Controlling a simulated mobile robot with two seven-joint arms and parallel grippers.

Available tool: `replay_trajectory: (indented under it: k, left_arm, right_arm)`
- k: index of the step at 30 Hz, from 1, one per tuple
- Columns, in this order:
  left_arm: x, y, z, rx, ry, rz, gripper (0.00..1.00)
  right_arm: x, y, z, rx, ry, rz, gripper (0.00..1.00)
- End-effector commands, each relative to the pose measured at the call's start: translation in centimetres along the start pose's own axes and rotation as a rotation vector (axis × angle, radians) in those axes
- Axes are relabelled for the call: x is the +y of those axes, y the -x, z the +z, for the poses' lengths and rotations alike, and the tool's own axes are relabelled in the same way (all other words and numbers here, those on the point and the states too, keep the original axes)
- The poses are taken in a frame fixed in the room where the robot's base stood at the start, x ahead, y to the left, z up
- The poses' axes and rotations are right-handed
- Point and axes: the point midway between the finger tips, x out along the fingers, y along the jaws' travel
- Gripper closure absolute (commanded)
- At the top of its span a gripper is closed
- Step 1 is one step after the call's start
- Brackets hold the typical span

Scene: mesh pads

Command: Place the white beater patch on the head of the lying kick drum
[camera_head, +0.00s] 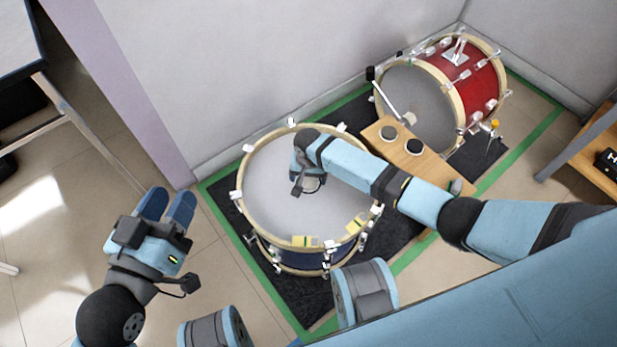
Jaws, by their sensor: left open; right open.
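The lying kick drum (270,185) has a pale grey head facing up, a wooden hoop and a dark blue shell. My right gripper (306,188) is over the middle of the head and open, its fingers mostly hidden by its own wrist. A small pale, dark-edged shape shows just beside it on the head. It may be the white beater patch, but the gripper hides too much to be sure. My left gripper (168,204) is open and empty over the floor, left of the drum.
Yellow notes (306,241) lie at the near hoop. Green tape borders the dark mat.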

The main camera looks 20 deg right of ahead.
Motion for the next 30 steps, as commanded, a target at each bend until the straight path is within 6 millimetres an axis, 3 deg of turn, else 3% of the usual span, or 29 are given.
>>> replay_trajectory:
  k: [1, 3, 12, 18, 30]
  left_arm:
    - [0.3, 0.1, -1.4, 0.024, 0.001, -0.003, 0.57]
    - [0.4, 0.2, -2.5, 0.061, -0.001, -0.008, 0.57]
    - [0.9, 0.7, -5.9, 0.185, -0.009, -0.018, 0.57]
    - [1.0, 0.8, -6.5, 0.216, -0.011, -0.019, 0.57]
    - [1.0, 0.8, -6.5, 0.217, -0.011, -0.019, 0.57]
  right_arm:
    - [0.0, 1.9, -0.1, 0.001, 0.000, -0.002, 0.16]
    - [0.0, 3.5, 0.0, 0.002, 0.000, -0.003, 0.16]
    - [0.0, 8.7, 0.0, 0.000, 0.000, -0.001, 0.16]
    - [0.0, 9.8, 0.0, 0.000, -0.001, 0.000, 0.16]
    - [0.0, 9.8, 0.0, 0.000, 0.000, 0.000, 0.16]
